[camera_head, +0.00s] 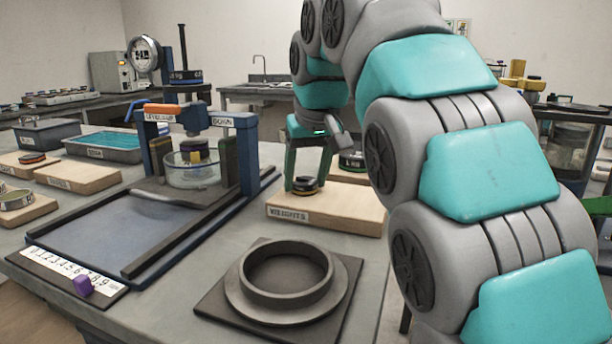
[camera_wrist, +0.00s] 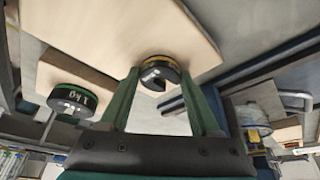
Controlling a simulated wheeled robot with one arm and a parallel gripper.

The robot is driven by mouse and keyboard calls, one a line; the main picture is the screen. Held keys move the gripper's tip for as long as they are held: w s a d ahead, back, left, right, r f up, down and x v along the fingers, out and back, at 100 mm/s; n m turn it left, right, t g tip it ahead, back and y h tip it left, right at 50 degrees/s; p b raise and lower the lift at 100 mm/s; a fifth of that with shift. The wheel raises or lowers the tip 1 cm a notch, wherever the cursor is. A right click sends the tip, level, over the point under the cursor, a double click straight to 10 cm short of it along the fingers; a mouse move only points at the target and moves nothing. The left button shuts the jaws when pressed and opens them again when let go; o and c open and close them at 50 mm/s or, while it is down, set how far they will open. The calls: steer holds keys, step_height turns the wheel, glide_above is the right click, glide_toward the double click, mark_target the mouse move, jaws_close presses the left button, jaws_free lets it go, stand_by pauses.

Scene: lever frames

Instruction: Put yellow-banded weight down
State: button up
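The yellow-banded weight (camera_head: 304,186) is a dark disc with a yellow band, at the wooden board labelled WEIGHTS (camera_head: 340,219). It also shows between the fingertips in the wrist view (camera_wrist: 160,68). My gripper (camera_head: 307,181) points down over the board, with one green finger on each side of the weight. In the wrist view both fingertips (camera_wrist: 160,76) meet the weight's sides, so the gripper looks shut on it. The weight's underside is close to or on the board; I cannot tell if it bears fully on the wood.
A green-banded 1 kg weight (camera_wrist: 72,99) sits on a board behind. A press with a glass dish (camera_head: 192,169) stands to the left. A black ring on a square plate (camera_head: 232,311) is in front, and a purple block (camera_head: 83,286) lies on a number strip. My arm covers the right side.

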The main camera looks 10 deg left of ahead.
steer(key=o, duration=0.4)
steer(key=shift+c, duration=0.2)
steer(key=shift+r, duration=0.1)
steer(key=shift+v, duration=0.85)
steer(key=p+v, duration=0.2)
steer(key=v, duration=0.1)
steer(key=shift+r, duration=0.4)
steer(key=shift+s+d+f+b, duration=0.2)
steer(key=shift+s+f+b, duration=0.05)
steer(key=shift+s+b, duration=0.1)
steer(key=shift+s+d+f, duration=0.1)
steer(key=shift+s+d, duration=0.25)
steer(key=shift+s, duration=0.2)
steer(key=s+d+b, duration=0.2)
steer(key=s+d, duration=0.3)
steer(key=s, duration=0.3)
steer(key=shift+s, duration=0.35)
